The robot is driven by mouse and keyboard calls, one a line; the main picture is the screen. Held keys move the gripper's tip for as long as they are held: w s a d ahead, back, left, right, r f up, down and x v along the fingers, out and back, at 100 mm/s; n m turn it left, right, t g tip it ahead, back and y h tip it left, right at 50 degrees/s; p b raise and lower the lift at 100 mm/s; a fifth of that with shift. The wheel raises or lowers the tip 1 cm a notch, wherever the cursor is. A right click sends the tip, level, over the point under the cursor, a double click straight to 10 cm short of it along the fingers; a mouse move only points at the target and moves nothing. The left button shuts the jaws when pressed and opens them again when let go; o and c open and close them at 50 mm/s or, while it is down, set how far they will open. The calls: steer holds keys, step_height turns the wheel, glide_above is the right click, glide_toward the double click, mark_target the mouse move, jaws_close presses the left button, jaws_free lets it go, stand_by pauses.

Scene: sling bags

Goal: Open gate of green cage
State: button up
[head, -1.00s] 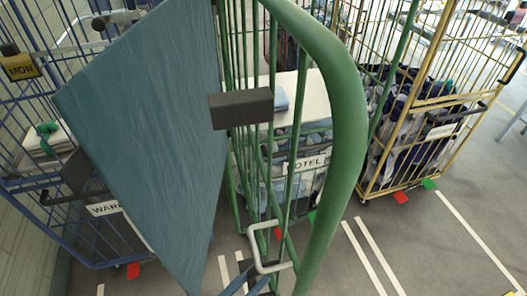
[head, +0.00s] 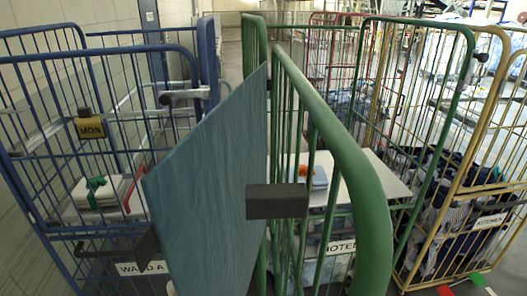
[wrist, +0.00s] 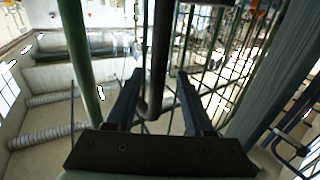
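The green cage stands near in the head view, with thick curved green tubing (head: 350,180) and thin green bars. I cannot tell which green frame is the gate. Inside it a pale shelf (head: 375,183) holds folded cloths (head: 312,178), above a partly hidden "HOTEL" label (head: 341,247). A dark block (head: 278,201) crosses the bars. In the wrist view my gripper (wrist: 160,75) is open. A dark upright rod (wrist: 158,50) with a bent lower end appears between its two fingers, with gaps on both sides; I cannot tell how far away it is. My gripper is not identifiable in the head view.
A tilted teal panel (head: 212,185) hides part of the green cage's left side. A yellow cage (head: 480,130) holding dark bags stands close on the right.

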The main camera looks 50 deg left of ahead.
steer(key=shift+s+d, duration=0.1)
steer(key=shift+s, duration=0.05)
steer(key=s+b, duration=0.2)
steer(key=s, duration=1)
steer(key=shift+s+d+b, duration=0.15)
steer(key=shift+s+b, duration=0.2)
steer(key=shift+b, duration=0.05)
